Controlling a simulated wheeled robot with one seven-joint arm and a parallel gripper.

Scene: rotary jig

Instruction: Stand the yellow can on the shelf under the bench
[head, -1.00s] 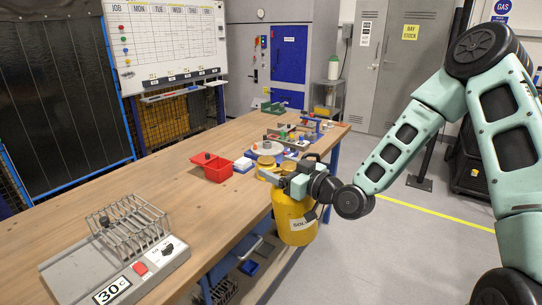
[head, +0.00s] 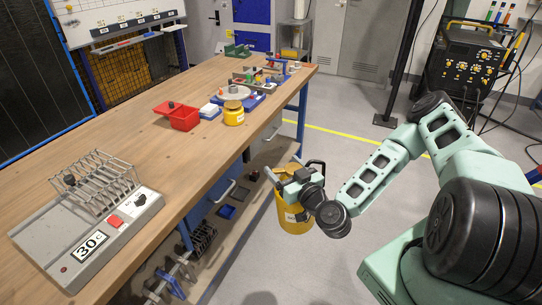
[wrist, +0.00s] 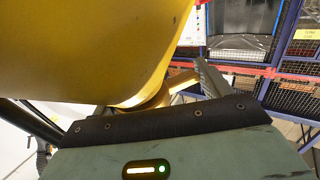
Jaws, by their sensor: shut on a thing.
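The yellow can (head: 293,218) hangs upright off the bench's right side, above the floor and beside the lower shelf. My gripper (head: 284,178) is shut on it near its top. In the wrist view the can (wrist: 90,45) fills the upper left, close to the gripper; the grip itself is partly hidden. The shelf (head: 243,214) runs low under the wooden bench (head: 150,140). The bench top hides the shelf's inner part.
On the shelf are a blue tray (head: 226,211), a small black item (head: 253,175) and metal clamps (head: 168,284) nearer me. The bench top carries a wire rack unit (head: 95,215), a red bin (head: 180,117) and a rotary jig (head: 234,95).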

